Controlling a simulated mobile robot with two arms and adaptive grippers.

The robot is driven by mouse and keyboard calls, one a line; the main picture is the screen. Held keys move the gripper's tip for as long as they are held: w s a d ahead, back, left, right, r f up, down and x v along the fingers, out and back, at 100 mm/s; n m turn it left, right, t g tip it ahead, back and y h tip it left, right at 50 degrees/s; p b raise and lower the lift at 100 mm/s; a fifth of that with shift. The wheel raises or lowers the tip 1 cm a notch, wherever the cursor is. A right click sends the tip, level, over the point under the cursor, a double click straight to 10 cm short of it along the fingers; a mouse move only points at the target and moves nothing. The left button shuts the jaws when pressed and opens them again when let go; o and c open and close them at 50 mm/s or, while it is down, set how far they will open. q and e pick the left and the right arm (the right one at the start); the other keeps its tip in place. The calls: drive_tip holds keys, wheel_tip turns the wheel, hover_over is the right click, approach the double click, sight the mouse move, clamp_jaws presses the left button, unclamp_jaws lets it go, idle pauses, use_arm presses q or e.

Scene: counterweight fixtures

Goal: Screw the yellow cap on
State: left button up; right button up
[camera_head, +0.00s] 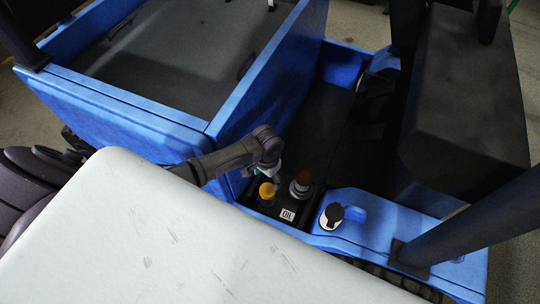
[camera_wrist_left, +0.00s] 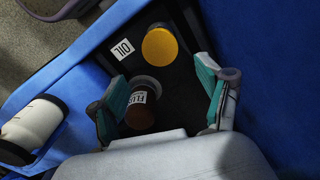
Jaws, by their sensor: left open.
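The yellow cap (camera_head: 267,190) is round and sits on the dark recessed panel beside a white OIL label (camera_head: 288,214). In the left wrist view the yellow cap (camera_wrist_left: 160,45) lies just beyond my fingertips, and the OIL label (camera_wrist_left: 122,49) is to its left. My left gripper (camera_head: 273,176) is above the cap, close to it. In the wrist view its teal-padded fingers (camera_wrist_left: 160,72) are spread, with nothing held between them. I cannot tell whether the cap is seated or loose. My right gripper is not in view.
A brown bottle (camera_head: 301,184) stands right of the cap; in the wrist view the bottle (camera_wrist_left: 140,112) shows near the left finger. A white container with a dark top (camera_head: 332,217) stands further right. Blue walls (camera_head: 262,80) and a pale rounded cover (camera_head: 150,230) border the recess.

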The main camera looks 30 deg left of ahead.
sight(268, 190)
use_arm(q)
wheel_tip(268, 190, down, 6)
drive_tip(key=b, duration=0.6)
drive_tip(key=shift+f+b, duration=1.1)
drive_tip(key=shift+f, duration=0.85)
drive_tip(key=shift+p, duration=0.35)
